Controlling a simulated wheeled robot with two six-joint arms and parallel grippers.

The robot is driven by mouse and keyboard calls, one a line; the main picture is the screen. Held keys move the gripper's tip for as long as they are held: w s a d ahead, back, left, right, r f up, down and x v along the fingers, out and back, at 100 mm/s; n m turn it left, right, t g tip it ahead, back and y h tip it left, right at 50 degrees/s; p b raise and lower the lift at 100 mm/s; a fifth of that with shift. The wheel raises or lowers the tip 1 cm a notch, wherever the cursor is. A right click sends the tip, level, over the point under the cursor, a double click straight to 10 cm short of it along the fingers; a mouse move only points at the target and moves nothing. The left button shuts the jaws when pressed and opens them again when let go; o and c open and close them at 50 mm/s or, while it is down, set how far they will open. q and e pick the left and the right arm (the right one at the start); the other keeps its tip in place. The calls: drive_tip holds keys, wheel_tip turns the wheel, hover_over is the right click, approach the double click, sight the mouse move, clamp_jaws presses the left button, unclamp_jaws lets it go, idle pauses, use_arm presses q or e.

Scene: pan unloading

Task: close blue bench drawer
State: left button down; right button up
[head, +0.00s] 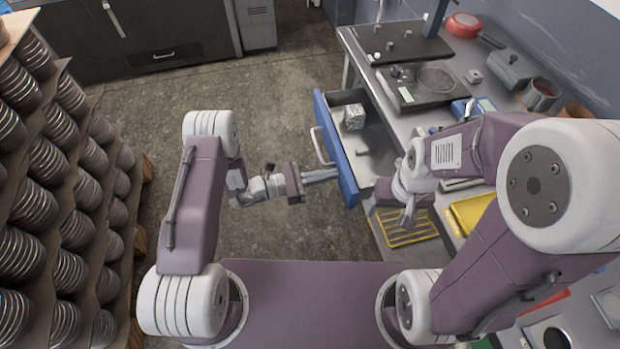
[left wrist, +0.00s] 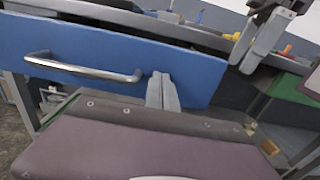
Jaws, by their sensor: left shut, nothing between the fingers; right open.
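The blue bench drawer (head: 336,150) is pulled out from the left side of the bench. Its blue front has a metal bar handle (left wrist: 85,67). A silver block (head: 354,116) lies inside the drawer. My left gripper (head: 336,174) is shut and empty, its fingertips at the blue front near its lower end in the head view. In the left wrist view its fingers (left wrist: 162,92) are against or just before the blue front, right of the handle. My right gripper (head: 408,218) is open above the bench side, near the yellow rack; its fingers are partly hidden by the arm.
The bench top (head: 440,125) holds a dark scale-like device (head: 425,86), a red pan (head: 462,25) and pots at the back. A yellow wire rack (head: 405,229) and yellow tray (head: 470,211) are near the right arm. Stacked discs (head: 60,200) fill the left; the floor between is clear.

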sight(381, 170)
use_arm(q)
drive_tip(key=b+x, duration=0.4)
drive_tip(key=x, duration=1.2)
drive_tip(key=shift+d+f, duration=0.15)
drive_tip(key=shift+d, duration=0.05)
drive_tip(key=shift+w+d, duration=0.2)
drive_tip(key=shift+d, duration=0.2)
drive_tip(key=shift+r, duration=0.3)
